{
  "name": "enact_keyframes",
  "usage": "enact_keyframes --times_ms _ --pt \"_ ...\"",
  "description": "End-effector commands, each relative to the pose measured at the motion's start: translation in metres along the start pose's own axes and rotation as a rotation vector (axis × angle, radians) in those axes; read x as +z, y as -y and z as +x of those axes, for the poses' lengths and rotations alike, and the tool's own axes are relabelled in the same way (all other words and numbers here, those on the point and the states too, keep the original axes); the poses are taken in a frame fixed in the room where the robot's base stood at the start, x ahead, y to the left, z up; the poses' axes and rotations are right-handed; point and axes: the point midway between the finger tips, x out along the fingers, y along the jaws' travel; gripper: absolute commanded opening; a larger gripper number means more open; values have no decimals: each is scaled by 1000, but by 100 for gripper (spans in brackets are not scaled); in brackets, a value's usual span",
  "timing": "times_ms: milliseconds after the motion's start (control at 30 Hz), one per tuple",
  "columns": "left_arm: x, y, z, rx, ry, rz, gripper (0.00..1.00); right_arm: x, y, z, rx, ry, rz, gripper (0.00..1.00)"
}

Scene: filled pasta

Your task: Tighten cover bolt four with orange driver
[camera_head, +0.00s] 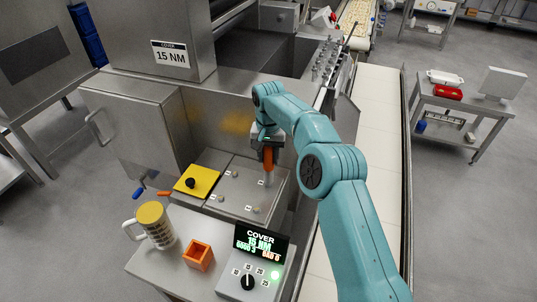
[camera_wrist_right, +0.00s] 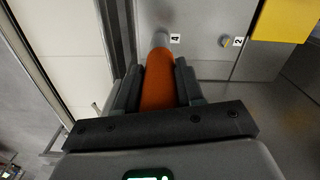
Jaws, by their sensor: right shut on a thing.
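My right gripper (camera_head: 267,143) is shut on the orange driver (camera_head: 268,158). It holds the driver upright over the far right corner of the steel cover plate (camera_head: 238,190). In the right wrist view the driver's orange body (camera_wrist_right: 159,80) sits between the two fingers, and its grey tip end (camera_wrist_right: 160,41) is beside the label 4 (camera_wrist_right: 175,38). The driver hides bolt four, so I cannot tell whether the tip touches it. Another bolt (camera_wrist_right: 223,40) shows by the label 2. My left gripper is not in view.
A torque controller (camera_head: 254,270) with a lit display and green light stands at the front. An orange square holder (camera_head: 198,255) and a mug-like container (camera_head: 154,225) are left of it. A yellow plate with a black knob (camera_head: 197,181) adjoins the cover. A conveyor runs along the right.

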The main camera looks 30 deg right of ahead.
Motion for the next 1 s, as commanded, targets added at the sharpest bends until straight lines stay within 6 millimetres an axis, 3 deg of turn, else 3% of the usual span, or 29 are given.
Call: enact_keyframes --times_ms 1000 --pt "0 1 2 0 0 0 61 1 0 6 -1 -1 0 0"
